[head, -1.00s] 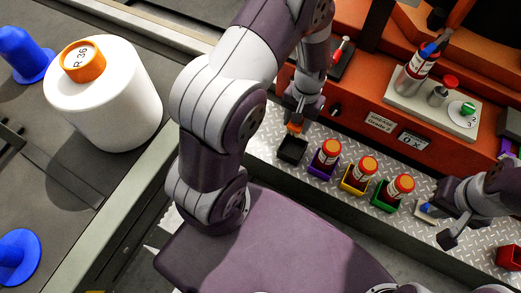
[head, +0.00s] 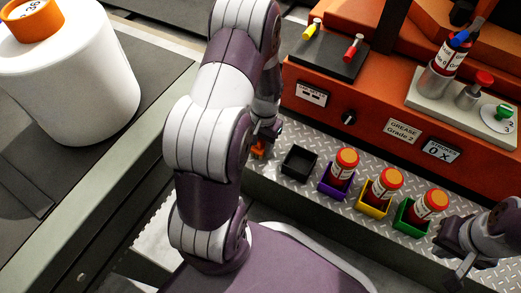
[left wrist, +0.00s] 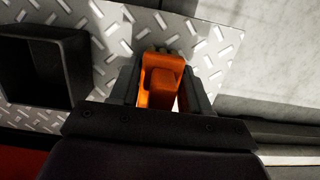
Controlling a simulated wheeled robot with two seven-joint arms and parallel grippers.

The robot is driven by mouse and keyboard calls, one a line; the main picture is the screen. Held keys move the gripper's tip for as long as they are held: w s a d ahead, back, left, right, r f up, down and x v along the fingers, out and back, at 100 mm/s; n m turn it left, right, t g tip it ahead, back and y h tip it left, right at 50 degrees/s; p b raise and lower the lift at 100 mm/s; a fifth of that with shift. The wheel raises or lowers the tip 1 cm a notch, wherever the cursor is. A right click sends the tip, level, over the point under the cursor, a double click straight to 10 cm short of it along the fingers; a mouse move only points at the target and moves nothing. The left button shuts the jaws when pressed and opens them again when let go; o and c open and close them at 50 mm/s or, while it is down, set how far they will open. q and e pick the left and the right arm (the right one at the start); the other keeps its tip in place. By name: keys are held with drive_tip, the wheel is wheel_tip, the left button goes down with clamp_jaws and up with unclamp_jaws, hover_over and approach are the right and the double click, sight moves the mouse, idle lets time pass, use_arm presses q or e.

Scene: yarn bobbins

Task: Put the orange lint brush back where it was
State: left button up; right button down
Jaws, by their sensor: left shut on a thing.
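My left gripper (left wrist: 160,95) is shut on the orange lint brush (left wrist: 163,82), which sits between its two dark fingers in the left wrist view. In the head view only a small bit of the orange brush (head: 258,151) shows beside my left arm, which hides most of the gripper. The brush is over the end of the metal tread plate, left of the empty black bin (head: 299,163). Whether it touches the plate I cannot tell. The black bin also shows at the left of the left wrist view (left wrist: 76,75). My right gripper (head: 450,256) is at the lower right, its fingers apart.
Purple (head: 334,190), yellow (head: 371,206) and green (head: 408,222) bins hold red bottles with orange caps, right of the black bin. The orange-red machine (head: 380,125) stands behind the plate.

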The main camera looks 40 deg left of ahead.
use_arm(q)
drive_tip(key=shift+p, duration=0.3)
drive_tip(key=shift+c, duration=0.4)
drive_tip(key=shift+f, duration=0.15)
drive_tip(key=o, duration=1)
drive_tip(key=r+p, duration=0.3)
drive_tip(key=r, duration=0.1)
drive_tip(key=w+r+p, duration=0.1)
drive_tip(key=r+p, duration=0.1)
drive_tip(key=r, duration=0.2)
drive_tip(key=r+p, duration=0.3)
drive_tip(key=r, duration=0.2)
drive_tip(key=shift+w+d+p, duration=0.15)
drive_tip(key=shift+w+p, duration=0.2)
drive_tip(key=shift+w, duration=0.05)
drive_tip(key=s+d+r+t, duration=0.1)
drive_tip(key=s+d+r, duration=0.1)
drive_tip(key=d+r, duration=0.1)
drive_tip(key=s+d+r+m+t, duration=0.1)
drive_tip(key=s+d+r, duration=0.2)
drive_tip(key=d, duration=0.1)
drive_tip(key=s+d+r+t, duration=0.1)
drive_tip(key=s+d+r, duration=0.1)
drive_tip(key=d+r, duration=0.2)
drive_tip(key=shift+s+d+r, duration=0.1)
drive_tip(key=shift+s+d, duration=0.15)
drive_tip(key=shift+d, duration=0.05)
